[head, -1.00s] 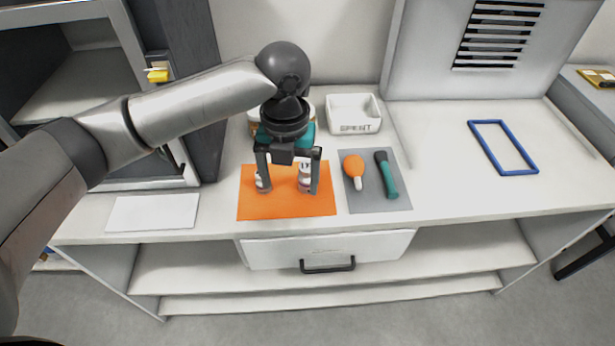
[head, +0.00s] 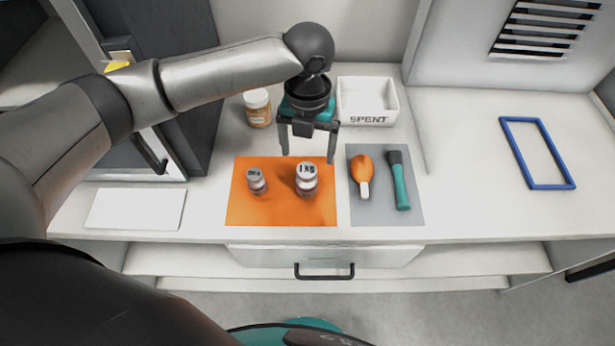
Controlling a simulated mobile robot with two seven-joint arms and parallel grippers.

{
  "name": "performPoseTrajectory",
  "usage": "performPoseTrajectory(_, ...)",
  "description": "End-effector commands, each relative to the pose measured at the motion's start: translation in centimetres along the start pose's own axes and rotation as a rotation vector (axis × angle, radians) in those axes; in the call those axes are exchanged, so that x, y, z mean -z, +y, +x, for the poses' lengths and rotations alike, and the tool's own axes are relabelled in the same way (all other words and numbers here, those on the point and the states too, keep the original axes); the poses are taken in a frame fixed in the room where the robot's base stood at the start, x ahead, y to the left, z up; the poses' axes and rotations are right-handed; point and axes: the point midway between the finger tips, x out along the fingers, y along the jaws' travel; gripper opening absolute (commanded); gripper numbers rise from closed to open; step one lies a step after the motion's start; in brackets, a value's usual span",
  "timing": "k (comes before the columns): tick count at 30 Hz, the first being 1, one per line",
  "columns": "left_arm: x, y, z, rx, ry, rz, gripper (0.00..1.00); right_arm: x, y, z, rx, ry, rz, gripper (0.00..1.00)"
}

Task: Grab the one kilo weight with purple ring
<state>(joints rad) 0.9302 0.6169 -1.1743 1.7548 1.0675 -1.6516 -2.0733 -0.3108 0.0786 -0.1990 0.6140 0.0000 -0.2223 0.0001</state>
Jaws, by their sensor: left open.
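The one kilo weight (head: 306,180) stands upright on the orange mat (head: 280,213), a grey cylinder marked "1 kg" on top with a purplish band round its side. A smaller grey weight (head: 256,181) stands to its left on the same mat; its marking is too small to read. My left gripper (head: 308,158) is open and empty, its fingers pointing down just behind and above the one kilo weight. It does not appear to touch either weight. My right gripper is not in view.
A grey mat (head: 376,213) holds an orange-headed tool (head: 362,172) and a teal-handled tool (head: 400,182). A white "SPENT" bin (head: 367,118) and a jar (head: 257,108) stand behind. A white plate (head: 136,208) lies left, a blue frame (head: 537,153) right. A drawer (head: 325,257) is below.

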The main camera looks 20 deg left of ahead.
Motion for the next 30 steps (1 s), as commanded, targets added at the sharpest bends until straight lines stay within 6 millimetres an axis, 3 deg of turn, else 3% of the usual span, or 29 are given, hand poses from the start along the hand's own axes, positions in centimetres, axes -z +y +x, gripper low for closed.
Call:
performPoseTrajectory(4,0.1,0.0,3.0,-0.001,0.003,-0.001,0.94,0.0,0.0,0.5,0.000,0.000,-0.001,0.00)
performPoseTrajectory(13,0.2,0.0,5.4,0.000,0.002,0.001,0.94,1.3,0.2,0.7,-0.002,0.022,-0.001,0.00)
performPoseTrajectory(21,0.9,0.0,9.2,-0.001,0.001,0.000,0.94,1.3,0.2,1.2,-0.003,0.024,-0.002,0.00)
performPoseTrajectory(30,0.8,0.1,9.9,0.000,-0.001,0.001,0.94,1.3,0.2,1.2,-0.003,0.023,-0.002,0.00)
